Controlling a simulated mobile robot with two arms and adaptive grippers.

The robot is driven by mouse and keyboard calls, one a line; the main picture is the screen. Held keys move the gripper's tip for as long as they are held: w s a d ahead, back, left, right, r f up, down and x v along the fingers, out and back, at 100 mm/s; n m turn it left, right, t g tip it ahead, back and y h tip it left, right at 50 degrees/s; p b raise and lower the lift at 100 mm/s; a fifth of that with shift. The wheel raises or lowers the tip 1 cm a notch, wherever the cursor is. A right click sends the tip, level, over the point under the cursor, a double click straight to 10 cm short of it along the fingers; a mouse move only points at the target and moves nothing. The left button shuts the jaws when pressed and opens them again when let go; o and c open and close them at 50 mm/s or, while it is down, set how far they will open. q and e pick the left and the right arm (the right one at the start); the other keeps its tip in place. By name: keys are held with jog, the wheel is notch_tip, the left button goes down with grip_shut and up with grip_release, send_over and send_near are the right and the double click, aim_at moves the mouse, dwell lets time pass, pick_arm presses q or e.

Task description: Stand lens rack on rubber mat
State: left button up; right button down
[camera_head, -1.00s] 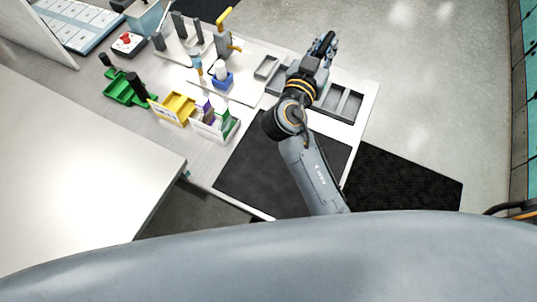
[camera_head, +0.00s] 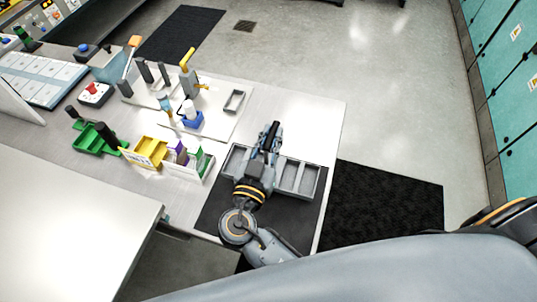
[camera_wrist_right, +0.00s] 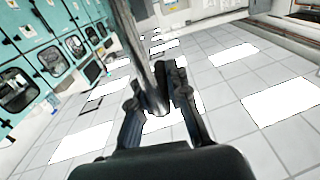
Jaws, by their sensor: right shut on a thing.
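The lens rack is a long grey tray with several compartments (camera_head: 309,181). In the head view it lies over the back part of the black rubber mat (camera_head: 285,220) on the table. My right gripper (camera_head: 270,132) reaches across the middle of the rack and hides part of it. In the right wrist view the gripper (camera_wrist_right: 158,108) is shut on a grey bar-like part of the rack (camera_wrist_right: 146,55), between its two fingers. I cannot tell whether the rack touches the mat or hangs just above it. My left gripper is not in view.
A white bin with small boxes (camera_head: 203,166) and a yellow bin (camera_head: 150,150) stand left of the mat. A small grey tray (camera_head: 234,101) lies behind. The table right of the rack is narrow. A black floor mat (camera_head: 385,205) lies beyond its edge.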

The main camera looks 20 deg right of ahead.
aim_at(265, 160)
jog(key=shift+s+a+f+b, duration=0.25)
jog(key=shift+s+a+f, duration=0.1)
jog(key=shift+f, duration=0.35)
jog(key=shift+s+a+f+b, duration=0.2)
jog(key=shift+s+f+b, duration=0.1)
jog(key=shift+f, duration=0.35)
notch_tip(265, 160, down, 2)
jog(key=shift+f, duration=0.15)
jog(key=shift+f+b, duration=0.1)
jog(key=shift+b, duration=0.2)
jog(key=c, duration=1.3)
grip_release()
